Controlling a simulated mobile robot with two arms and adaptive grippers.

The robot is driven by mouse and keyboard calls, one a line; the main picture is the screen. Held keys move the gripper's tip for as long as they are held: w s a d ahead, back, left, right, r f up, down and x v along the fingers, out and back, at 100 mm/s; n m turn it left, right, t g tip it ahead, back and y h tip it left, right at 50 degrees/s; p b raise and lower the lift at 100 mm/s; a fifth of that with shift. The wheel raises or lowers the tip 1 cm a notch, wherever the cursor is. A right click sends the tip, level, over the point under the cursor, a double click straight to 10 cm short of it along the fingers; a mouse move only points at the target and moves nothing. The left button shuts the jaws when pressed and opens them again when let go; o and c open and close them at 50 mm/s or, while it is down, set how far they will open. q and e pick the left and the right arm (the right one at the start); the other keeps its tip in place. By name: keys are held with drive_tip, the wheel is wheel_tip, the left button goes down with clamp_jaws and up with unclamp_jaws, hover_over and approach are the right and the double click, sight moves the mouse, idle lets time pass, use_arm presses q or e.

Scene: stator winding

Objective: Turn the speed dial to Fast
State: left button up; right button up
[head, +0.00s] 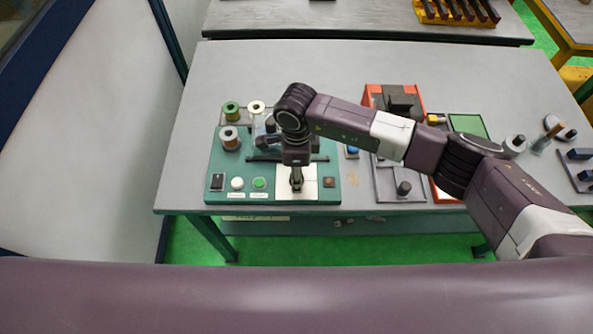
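The green winding machine base (222,165) sits at the left front of the grey table. A pale plate (311,186) is set in its front right part. My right gripper (297,186) points straight down over this plate, with its fingertips at or just above it. The speed dial is not clearly visible; the gripper covers the middle of the plate. I cannot tell whether the fingers are open or shut, or whether they touch a dial. The dial's setting and labels cannot be read. My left gripper is not in view.
A black switch (217,181), a white button (237,183) and a green button (259,183) are left of the gripper. A red-orange box (377,93) and grey tray (386,184) are to the right, partly under my arm.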

drive_tip(key=shift+c, duration=0.6)
drive_tip(key=c, duration=1)
drive_tip(key=shift+f+m+b, duration=0.25)
drive_tip(key=shift+m+b, duration=1.35)
drive_tip(key=shift+b, duration=0.1)
drive_tip(key=m+b, duration=0.5)
drive_tip(key=m, duration=0.1)
drive_tip(key=m+b, duration=0.4)
drive_tip(key=m, duration=0.1)
drive_tip(key=shift+r+m, duration=0.1)
drive_tip(key=shift+m, duration=0.2)
drive_tip(key=shift+r+m+b, duration=0.15)
drive_tip(key=shift+m+b, duration=0.95)
drive_tip(key=shift+m, duration=0.4)
drive_tip(key=o, duration=1.1)
